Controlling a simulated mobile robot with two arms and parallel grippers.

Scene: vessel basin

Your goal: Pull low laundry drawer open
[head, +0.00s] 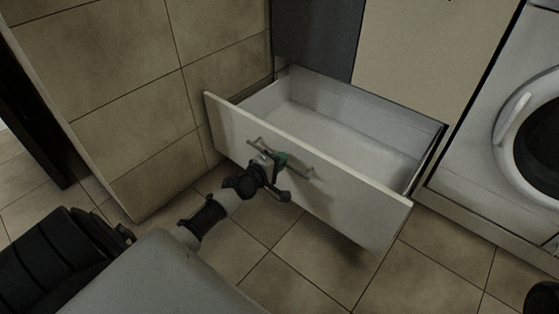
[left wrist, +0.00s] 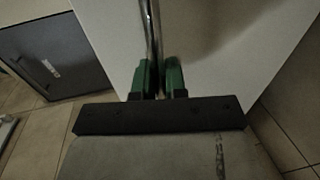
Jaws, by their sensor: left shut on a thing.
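The low laundry drawer (head: 360,200) stands pulled well out of its cabinet, and its white inside looks empty. Its metal bar handle (head: 300,168) runs along the front panel. My left gripper (head: 278,158) is shut on the handle near its left part. In the left wrist view the green fingertips (left wrist: 159,78) sit on either side of the handle bar (left wrist: 152,40), against the white drawer front (left wrist: 215,45). My right gripper is not in view.
A white washing machine (head: 480,150) with a round door stands to the right of the drawer. A tiled wall (head: 120,90) rises close on the left. Tiled floor (head: 310,265) lies clear in front of the drawer.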

